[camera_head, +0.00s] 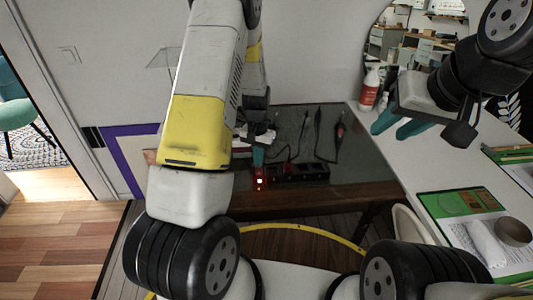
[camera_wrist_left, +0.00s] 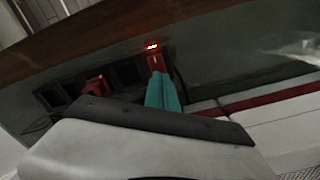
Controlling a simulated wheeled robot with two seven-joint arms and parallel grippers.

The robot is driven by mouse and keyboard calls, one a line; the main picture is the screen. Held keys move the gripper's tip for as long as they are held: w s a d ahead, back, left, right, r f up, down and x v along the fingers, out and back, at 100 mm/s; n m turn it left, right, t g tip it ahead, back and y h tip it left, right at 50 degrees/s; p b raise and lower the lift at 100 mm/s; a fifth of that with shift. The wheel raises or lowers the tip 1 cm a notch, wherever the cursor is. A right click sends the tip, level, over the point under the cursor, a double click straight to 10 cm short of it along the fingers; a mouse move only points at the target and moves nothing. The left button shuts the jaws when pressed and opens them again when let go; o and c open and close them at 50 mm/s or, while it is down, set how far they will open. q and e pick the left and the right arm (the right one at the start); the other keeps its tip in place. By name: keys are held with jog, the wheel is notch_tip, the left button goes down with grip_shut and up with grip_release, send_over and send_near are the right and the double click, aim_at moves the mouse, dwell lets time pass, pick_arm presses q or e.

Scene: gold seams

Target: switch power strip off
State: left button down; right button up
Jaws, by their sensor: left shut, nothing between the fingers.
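The dark power strip (camera_head: 302,171) lies on the dark tabletop near its front edge, with a lit red switch (camera_head: 259,182) at its left end. In the left wrist view the strip (camera_wrist_left: 128,73) runs across the middle, and the glowing red switch end (camera_wrist_left: 153,47) lies just beyond my fingertips. My left gripper (camera_head: 258,157) is shut and empty, its teal fingers pointing at the red end; it also shows in the left wrist view (camera_wrist_left: 160,80). I cannot tell if the tips touch it. My right gripper (camera_head: 398,122) is open and empty, over the white counter at right.
A dark table (camera_head: 350,175) holds the strip, with black cords and a red-black tool (camera_head: 340,131) behind it. A red-and-white pump bottle (camera_head: 370,88) stands at the back of the white counter (camera_head: 400,160). A green-bordered board (camera_head: 462,203), a white roll and a cup lie nearer.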

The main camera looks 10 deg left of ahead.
pick_arm(q)
jog(key=shift+f, duration=0.45)
jog(key=shift+r, duration=3.5)
jog(key=s+r+t+h, duration=0.1)
jog(key=s+r, duration=0.2)
jog(key=r, duration=0.3)
jog(key=s+d+r+n+t, duration=0.1)
jog(key=s+r, duration=0.1)
jog(key=r, duration=0.4)
jog(key=s+r+t+h, duration=0.1)
jog(key=s+r, duration=0.2)
jog(key=r, duration=0.4)
jog(key=s+r+t, duration=0.1)
jog(key=s+r, duration=0.3)
jog(key=s, duration=0.4)
jog(key=s+d+r+n+t, duration=0.1)
jog(key=s+r+t, duration=0.1)
jog(key=s+r, duration=0.3)
jog(key=s, duration=0.3)
jog(key=shift+s, duration=0.15)
